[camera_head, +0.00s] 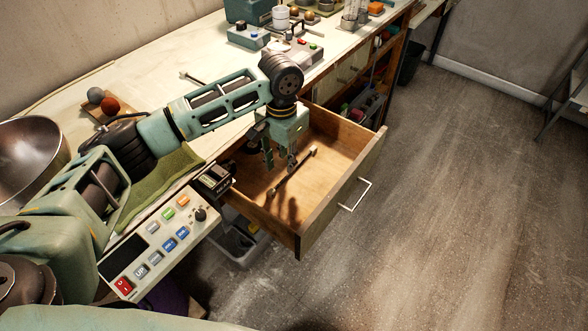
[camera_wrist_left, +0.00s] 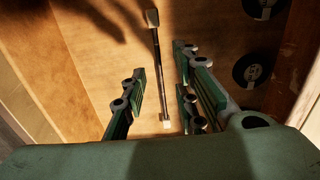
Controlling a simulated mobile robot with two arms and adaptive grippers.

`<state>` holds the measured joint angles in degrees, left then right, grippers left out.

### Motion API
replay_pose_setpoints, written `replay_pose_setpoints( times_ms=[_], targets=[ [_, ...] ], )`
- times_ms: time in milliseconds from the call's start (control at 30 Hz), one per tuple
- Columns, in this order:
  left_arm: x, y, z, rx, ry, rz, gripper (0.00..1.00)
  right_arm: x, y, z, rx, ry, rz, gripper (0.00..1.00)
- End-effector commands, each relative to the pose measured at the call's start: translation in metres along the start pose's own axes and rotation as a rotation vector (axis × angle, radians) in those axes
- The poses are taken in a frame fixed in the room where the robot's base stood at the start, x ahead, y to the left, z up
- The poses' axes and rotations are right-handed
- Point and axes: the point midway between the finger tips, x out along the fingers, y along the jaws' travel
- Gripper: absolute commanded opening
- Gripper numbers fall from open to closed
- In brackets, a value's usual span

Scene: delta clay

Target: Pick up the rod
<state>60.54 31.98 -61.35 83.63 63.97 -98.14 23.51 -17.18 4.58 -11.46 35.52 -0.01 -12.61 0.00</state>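The rod (camera_head: 291,172) lies in the open wooden drawer (camera_head: 340,196). It is thin and dark with pale ends. In the left wrist view the rod (camera_wrist_left: 158,65) lies lengthwise on the drawer floor (camera_wrist_left: 95,60), its lower end between my fingers. My left gripper (camera_head: 280,160) points down into the drawer over the rod. In the left wrist view its two fingers (camera_wrist_left: 157,88) are spread apart with nothing gripped. My right gripper is not in view.
Two dark round items (camera_wrist_left: 253,72) lie in the drawer beside the fingers. The drawer walls stand close around my gripper. The workbench (camera_head: 140,70) holds a metal bowl (camera_head: 30,160), a green cloth (camera_head: 160,185) and two balls on a board (camera_head: 105,103). The floor at right is clear.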

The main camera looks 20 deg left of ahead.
Motion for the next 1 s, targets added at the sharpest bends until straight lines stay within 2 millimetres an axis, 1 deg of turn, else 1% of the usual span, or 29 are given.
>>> replay_pose_setpoints(
  times_ms=[333,433,667,900,967,1000],
  targets=[
    [0.047,0.003,-0.004,-0.001,-0.002,-0.002,0.27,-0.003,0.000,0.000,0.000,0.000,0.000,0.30],
    [0.053,0.003,-0.004,0.000,0.000,-0.002,0.27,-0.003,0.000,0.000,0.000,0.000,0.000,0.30],
    [0.054,0.003,-0.004,0.000,0.001,-0.002,0.27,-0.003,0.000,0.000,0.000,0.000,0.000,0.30],
    [0.054,0.003,-0.004,0.000,0.001,-0.002,0.06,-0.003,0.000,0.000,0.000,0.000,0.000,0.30],
    [0.054,0.003,-0.004,0.001,0.001,-0.002,0.01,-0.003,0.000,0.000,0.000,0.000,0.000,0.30],
    [0.054,0.003,-0.004,0.001,0.001,-0.002,0.00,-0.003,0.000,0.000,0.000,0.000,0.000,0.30]
  ],
)
